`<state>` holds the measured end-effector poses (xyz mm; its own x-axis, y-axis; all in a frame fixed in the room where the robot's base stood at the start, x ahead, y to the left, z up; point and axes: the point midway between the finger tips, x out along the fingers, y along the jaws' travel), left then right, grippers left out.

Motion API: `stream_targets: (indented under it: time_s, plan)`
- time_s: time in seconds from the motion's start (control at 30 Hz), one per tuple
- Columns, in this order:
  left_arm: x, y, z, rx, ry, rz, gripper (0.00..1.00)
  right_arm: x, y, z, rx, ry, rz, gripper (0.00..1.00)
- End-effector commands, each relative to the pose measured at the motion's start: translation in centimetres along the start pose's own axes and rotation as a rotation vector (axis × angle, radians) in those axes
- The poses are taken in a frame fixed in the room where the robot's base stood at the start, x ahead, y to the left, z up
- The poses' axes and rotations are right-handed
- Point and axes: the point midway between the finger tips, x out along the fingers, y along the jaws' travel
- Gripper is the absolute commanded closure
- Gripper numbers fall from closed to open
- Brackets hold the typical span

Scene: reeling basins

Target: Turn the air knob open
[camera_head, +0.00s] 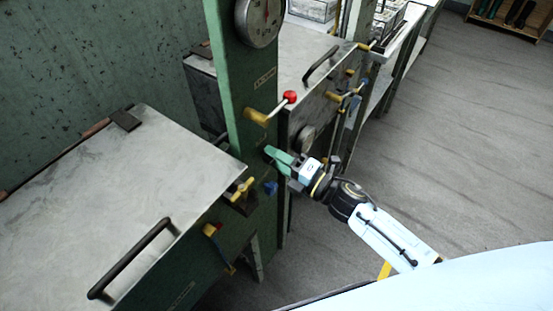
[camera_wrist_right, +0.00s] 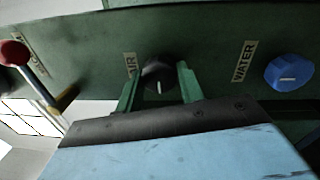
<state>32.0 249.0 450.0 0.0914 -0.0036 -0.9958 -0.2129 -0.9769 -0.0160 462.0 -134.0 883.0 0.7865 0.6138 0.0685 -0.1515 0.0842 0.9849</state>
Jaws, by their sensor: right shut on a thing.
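The black air knob (camera_wrist_right: 158,76) sits on the green panel beside its AIR label (camera_wrist_right: 130,65) in the right wrist view. My right gripper (camera_wrist_right: 160,88) has its two green fingers on either side of the knob and is shut on it. The knob's white mark points toward the gripper. In the head view my right gripper (camera_head: 270,152) reaches the green post (camera_head: 240,90) from the right, and its fingers hide the knob. My left gripper is not in view.
A blue water knob (camera_wrist_right: 289,73) sits beside the air knob, near its WATER label (camera_wrist_right: 244,61). A red-tipped lever (camera_head: 290,97) sticks out above my right gripper. A yellow valve (camera_head: 242,187) is below left. Grey floor (camera_head: 460,130) is open at right.

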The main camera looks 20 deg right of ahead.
Motion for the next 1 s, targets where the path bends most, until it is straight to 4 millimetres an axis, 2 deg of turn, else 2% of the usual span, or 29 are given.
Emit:
stream_targets:
  time_s: [0.47, 0.5, 0.63, 1.0]
  plan:
    - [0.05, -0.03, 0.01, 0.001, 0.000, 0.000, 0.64, -0.04, -0.06, -0.02, -0.015, 0.002, -0.002, 0.85]
    - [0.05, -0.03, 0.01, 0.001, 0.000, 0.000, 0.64, -0.04, -0.06, -0.02, -0.015, 0.002, -0.002, 0.57]
    - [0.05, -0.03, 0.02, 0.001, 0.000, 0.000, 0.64, -0.03, -0.05, -0.02, -0.014, 0.001, -0.001, 0.41]
    - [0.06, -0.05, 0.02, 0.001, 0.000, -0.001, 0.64, -0.61, -0.08, -0.01, -0.011, 0.001, -0.001, 0.41]
